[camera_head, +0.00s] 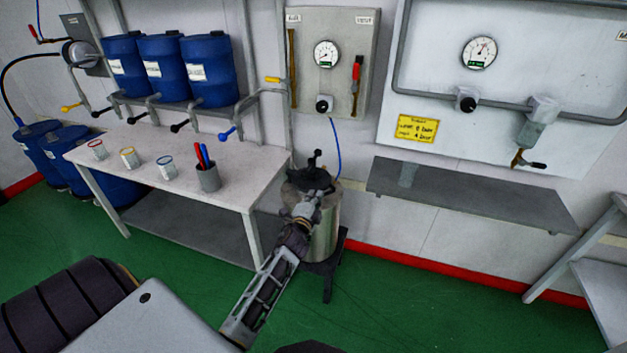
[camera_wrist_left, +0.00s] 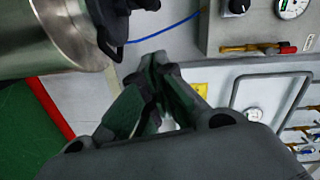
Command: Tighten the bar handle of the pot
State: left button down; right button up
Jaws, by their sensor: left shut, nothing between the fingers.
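The silver pot (camera_head: 327,236) stands on a dark stand in front of the wall. A black fitting with a bar handle (camera_head: 316,158) sits on its lid. In the left wrist view the pot (camera_wrist_left: 45,45) fills the upper left corner, with black fittings (camera_wrist_left: 112,28) at its rim. My left gripper (camera_head: 323,193) is in front of the pot's upper part in the head view and hides some of its lid and side. In the left wrist view its fingers (camera_wrist_left: 155,62) are together, empty, and apart from the black fittings. My right gripper is not in view.
A white table (camera_head: 215,187) with small cans and a pen cup (camera_head: 208,179) stands left of the pot. A grey shelf (camera_head: 470,195) is on the wall at right. A gauge panel (camera_head: 335,85) hangs behind the pot, and a blue hose (camera_head: 337,150) runs down from it.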

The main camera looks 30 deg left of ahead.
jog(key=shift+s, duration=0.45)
